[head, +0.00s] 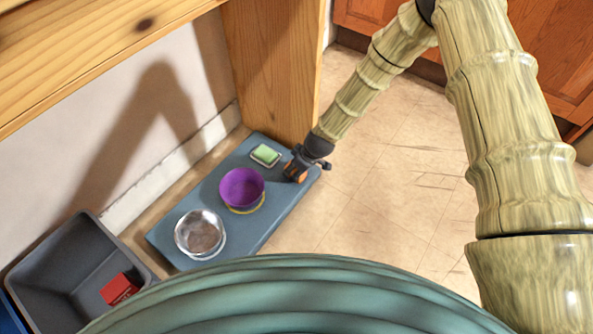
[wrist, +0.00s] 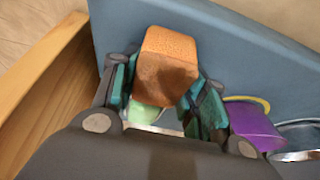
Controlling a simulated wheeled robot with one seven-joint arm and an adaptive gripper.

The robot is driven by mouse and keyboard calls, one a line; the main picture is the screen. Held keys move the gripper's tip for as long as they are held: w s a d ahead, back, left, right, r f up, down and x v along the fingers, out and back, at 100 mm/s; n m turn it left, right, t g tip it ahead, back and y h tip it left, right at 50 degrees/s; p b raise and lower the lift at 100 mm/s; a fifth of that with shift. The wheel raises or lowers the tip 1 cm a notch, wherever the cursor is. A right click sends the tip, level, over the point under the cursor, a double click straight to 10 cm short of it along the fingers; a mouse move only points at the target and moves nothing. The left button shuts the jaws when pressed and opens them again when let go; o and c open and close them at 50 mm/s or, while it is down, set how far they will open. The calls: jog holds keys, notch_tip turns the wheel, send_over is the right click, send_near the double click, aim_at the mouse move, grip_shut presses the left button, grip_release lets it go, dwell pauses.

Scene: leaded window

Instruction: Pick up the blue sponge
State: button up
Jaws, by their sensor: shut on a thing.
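My gripper (head: 297,167) is at the right end of the blue-grey mat. In the wrist view its fingers (wrist: 162,92) are shut on an orange-brown block (wrist: 168,58), which looks like a sponge. The block also shows as a small orange patch in the head view (head: 291,174). I cannot tell whether it touches the mat or is just above it. I see no blue sponge in either view. A pale green block on a small dish (head: 265,155) lies just left of my gripper, and it is partly hidden in the wrist view (wrist: 146,116).
A purple bowl (head: 240,187) with a yellow rim beneath and a metal bowl (head: 200,233) stand on the mat (head: 281,213). A grey bin (head: 52,263) holding a red box (head: 119,289) is at lower left. A wooden post (head: 275,70) rises behind the mat. Tiled floor is clear at right.

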jog(key=shift+r, duration=0.1)
jog(key=p+v, duration=0.2)
jog(key=a+p+v, duration=0.1)
jog(key=v, duration=0.1)
jog(key=shift+r+p, duration=0.1)
jog(key=shift+p, duration=0.25)
jog(key=s+d+p, duration=0.5)
jog(key=s, duration=0.9)
jog(key=shift+d+r+p, duration=0.2)
jog(key=shift+r+p, duration=0.15)
jog(key=shift+r, duration=0.1)
